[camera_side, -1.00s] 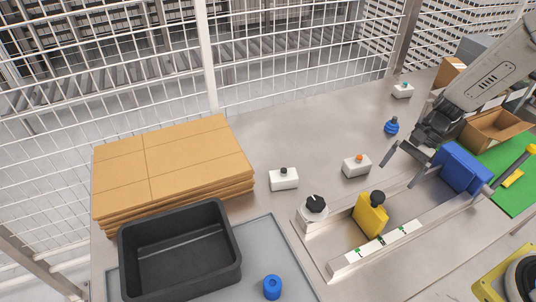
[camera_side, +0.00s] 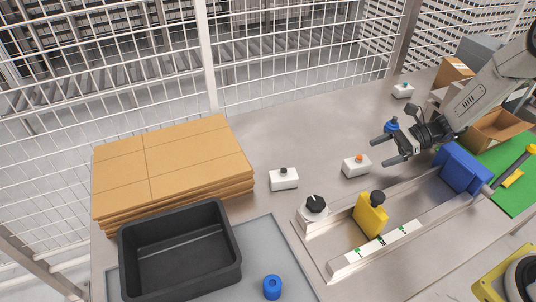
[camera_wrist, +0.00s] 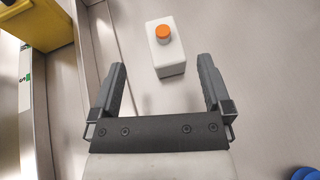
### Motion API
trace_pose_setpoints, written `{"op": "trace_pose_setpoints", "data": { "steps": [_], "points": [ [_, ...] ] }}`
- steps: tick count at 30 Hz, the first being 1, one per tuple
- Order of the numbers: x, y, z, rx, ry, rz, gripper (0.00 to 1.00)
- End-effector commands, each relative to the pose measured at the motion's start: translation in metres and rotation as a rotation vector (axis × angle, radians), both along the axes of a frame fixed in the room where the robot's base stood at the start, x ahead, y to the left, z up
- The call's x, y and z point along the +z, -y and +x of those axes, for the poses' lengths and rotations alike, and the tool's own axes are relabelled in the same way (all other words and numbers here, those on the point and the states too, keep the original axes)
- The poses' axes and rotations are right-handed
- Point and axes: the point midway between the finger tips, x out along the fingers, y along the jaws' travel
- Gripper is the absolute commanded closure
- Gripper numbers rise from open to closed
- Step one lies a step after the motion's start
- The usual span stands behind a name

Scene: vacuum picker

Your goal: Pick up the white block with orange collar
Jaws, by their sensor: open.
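The white block with orange collar (camera_side: 356,167) stands on the metal table in the side view, behind the rail fixture. In the wrist view the white block (camera_wrist: 167,57) shows its orange top, just beyond my fingertips and roughly centred between them. My gripper (camera_side: 381,151) is open and empty, to the right of the block and apart from it. Both fingers of my gripper (camera_wrist: 162,74) show in the wrist view with nothing between them.
A white block with black top (camera_side: 284,179) stands to the left. A blue ribbed piece (camera_side: 391,124) is close behind my gripper. The table behind the block is clear.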

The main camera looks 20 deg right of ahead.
Motion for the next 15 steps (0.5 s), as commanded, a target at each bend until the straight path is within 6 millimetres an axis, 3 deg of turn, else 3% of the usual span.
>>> {"op": "trace_pose_setpoints", "data": {
  "steps": [4,15],
  "points": [
    [-0.005,-0.012,0.003,0.003,0.0,-0.001,0.0],
    [-0.009,-0.02,0.006,0.002,0.0,-0.001,0.0]
  ]
}}
